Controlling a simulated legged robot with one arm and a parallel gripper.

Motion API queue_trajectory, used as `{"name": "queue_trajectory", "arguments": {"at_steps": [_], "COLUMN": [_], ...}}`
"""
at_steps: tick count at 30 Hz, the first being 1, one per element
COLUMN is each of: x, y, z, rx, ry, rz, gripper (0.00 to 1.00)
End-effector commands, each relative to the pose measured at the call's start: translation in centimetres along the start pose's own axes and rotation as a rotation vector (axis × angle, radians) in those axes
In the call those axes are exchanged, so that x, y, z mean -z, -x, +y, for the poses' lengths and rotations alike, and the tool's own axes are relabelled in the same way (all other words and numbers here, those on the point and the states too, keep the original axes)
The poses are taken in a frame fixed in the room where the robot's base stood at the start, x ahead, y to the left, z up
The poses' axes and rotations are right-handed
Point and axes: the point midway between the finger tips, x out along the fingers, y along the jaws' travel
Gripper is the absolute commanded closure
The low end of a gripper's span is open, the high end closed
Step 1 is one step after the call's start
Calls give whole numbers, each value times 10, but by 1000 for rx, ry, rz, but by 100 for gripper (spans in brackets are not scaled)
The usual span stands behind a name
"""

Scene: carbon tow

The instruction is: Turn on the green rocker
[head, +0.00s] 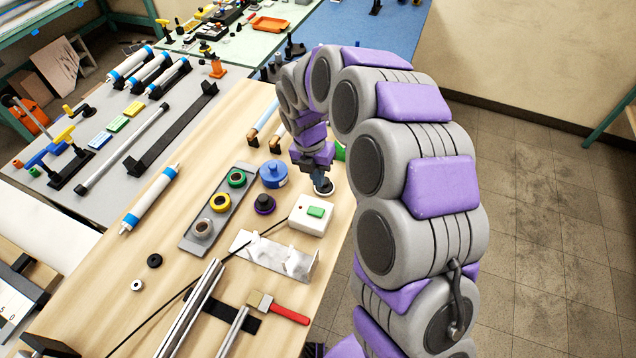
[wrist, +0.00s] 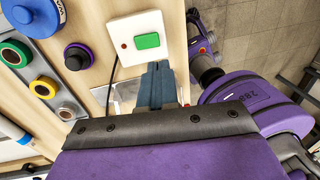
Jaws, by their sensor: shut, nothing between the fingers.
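The green rocker (head: 316,212) is set in a white switch box (head: 298,222) near the right edge of the wooden table. The wrist view shows the rocker (wrist: 147,41) on the box (wrist: 152,22), with a small red dot to its left. My gripper (wrist: 158,68) is shut and empty, its fingertips just below the rocker in that picture and overlapping the box's lower edge. I cannot tell whether they touch the box.
A blue round container (head: 273,174) and a black-and-purple knob (head: 265,203) stand left of the box. A grey tray (head: 188,243) holds tape rolls. A metal bracket (head: 270,258), a black cable and a red-handled brush (head: 290,314) lie nearer. The table edge is close on the right.

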Motion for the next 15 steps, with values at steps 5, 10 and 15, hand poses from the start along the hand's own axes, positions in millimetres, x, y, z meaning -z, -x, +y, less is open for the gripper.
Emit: {"name": "queue_trajectory", "arguments": {"at_steps": [5, 10, 15], "x": [1, 2, 0], "y": [-37, -72, -99], "z": [2, 2, 2], "rx": [5, 6, 1], "ry": [1, 0, -2], "rz": [2, 3, 0], "gripper": [100, 100, 100]}}
